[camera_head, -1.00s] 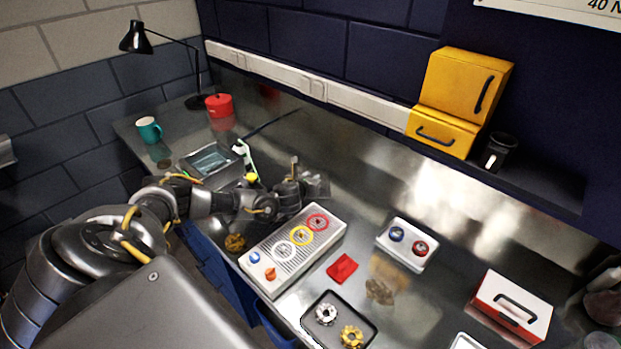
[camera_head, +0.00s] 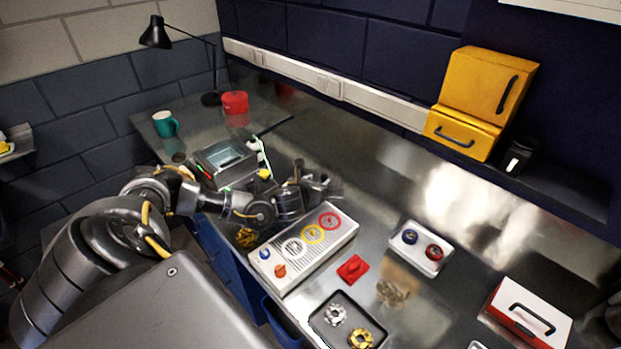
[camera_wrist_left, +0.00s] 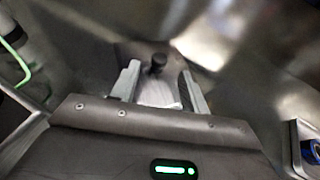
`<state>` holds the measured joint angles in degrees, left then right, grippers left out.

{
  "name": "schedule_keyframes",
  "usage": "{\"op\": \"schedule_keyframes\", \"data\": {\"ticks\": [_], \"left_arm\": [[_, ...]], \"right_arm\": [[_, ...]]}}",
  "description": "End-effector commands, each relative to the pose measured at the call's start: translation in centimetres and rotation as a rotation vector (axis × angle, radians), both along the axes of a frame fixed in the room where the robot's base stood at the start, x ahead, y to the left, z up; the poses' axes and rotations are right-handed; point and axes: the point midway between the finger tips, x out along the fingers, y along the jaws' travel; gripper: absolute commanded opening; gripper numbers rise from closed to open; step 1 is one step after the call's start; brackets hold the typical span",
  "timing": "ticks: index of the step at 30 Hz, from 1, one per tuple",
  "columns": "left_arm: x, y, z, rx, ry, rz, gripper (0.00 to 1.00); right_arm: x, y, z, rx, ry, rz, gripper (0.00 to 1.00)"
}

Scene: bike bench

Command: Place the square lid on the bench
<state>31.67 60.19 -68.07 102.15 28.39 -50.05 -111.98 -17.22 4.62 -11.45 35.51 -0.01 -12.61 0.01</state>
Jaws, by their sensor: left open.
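A pale flat piece with a black round knob (camera_wrist_left: 158,62) shows between and just beyond my left gripper's fingers in the left wrist view. It looks like the square lid, but its outline is blurred and partly hidden by the gripper. My left gripper (camera_wrist_left: 160,74) is open, one finger on each side of the pale piece; contact cannot be told. In the head view my left gripper (camera_head: 330,188) is low over the steel bench (camera_head: 385,165), behind the button panel, and hides the lid there. My right gripper is not in view.
A grey box (camera_head: 224,160) stands left of the gripper. The button panel (camera_head: 303,248), a red square piece (camera_head: 352,268), a black tray (camera_head: 325,318) and a white tray (camera_head: 410,262) are nearer. Yellow boxes (camera_head: 484,88) stand at the back. Bench right of the gripper is clear.

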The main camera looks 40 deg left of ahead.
Motion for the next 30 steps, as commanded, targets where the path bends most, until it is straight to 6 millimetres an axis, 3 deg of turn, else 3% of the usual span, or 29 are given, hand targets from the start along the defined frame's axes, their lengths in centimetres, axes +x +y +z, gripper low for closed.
{"op": "schedule_keyframes", "data": {"ticks": [3,10,30], "left_arm": [[-1.9,-0.6,0.5,-0.002,0.001,-0.001,0.45],[-4.2,-1.3,1.6,0.000,0.000,0.000,0.45],[-4.6,-1.4,2.0,0.000,0.000,0.000,0.45]], "right_arm": [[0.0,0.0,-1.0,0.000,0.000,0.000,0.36],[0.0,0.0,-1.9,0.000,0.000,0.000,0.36],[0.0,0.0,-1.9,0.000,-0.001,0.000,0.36]]}}
